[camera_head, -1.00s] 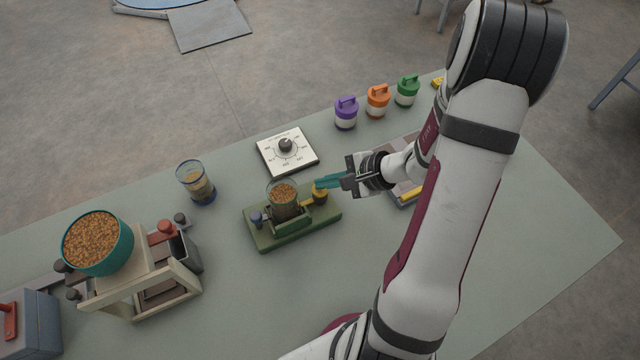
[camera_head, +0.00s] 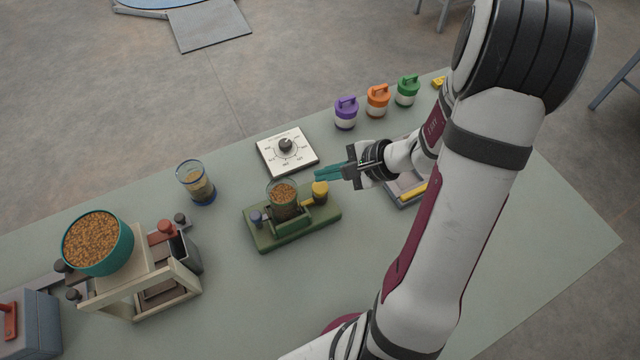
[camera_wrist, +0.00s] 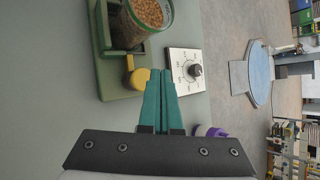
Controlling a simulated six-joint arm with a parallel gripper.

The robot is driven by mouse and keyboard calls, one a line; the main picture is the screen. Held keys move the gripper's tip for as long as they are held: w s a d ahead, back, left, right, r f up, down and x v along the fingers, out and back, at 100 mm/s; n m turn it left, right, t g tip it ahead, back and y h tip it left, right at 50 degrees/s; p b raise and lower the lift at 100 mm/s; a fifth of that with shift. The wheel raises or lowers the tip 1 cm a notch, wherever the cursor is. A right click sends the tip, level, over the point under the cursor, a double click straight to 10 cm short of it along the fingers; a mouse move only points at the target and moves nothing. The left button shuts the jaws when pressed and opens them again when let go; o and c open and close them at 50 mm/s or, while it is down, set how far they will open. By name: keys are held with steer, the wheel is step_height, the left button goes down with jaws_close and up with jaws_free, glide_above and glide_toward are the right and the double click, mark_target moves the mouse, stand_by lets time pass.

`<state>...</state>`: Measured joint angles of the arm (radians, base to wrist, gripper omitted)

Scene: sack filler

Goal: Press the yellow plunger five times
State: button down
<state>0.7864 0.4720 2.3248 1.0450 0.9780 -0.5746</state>
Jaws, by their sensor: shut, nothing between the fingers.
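The yellow plunger (camera_head: 320,189) stands at the right end of a green base (camera_head: 292,232), beside a clear cup of brown pellets (camera_head: 284,193). My gripper (camera_head: 318,173) is shut and empty, its teal fingertips just above and behind the plunger, apart from it. In the wrist view the shut fingers (camera_wrist: 160,75) point past the yellow plunger (camera_wrist: 139,78), which lies just left of their tips. A purple knob (camera_head: 257,218) sits at the base's left end.
A white dial plate (camera_head: 287,152) lies behind the base. A glass of pellets (camera_head: 196,183) and a hopper frame (camera_head: 150,270) stand left. Purple, orange and green lidded jars (camera_head: 377,101) stand at the back. A tray with a yellow bar (camera_head: 412,192) lies right. The front table is clear.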

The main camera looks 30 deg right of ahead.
mark_target(326, 188)
steer(key=shift+r, duration=2.05)
stand_by(0.9)
step_height(326, 188, up, 4)
steer(key=shift+f, duration=0.1)
steer(key=shift+f, duration=0.15)
steer(key=shift+f, duration=4.3)
steer(key=shift+f, duration=0.1)
steer(key=shift+f, duration=0.3)
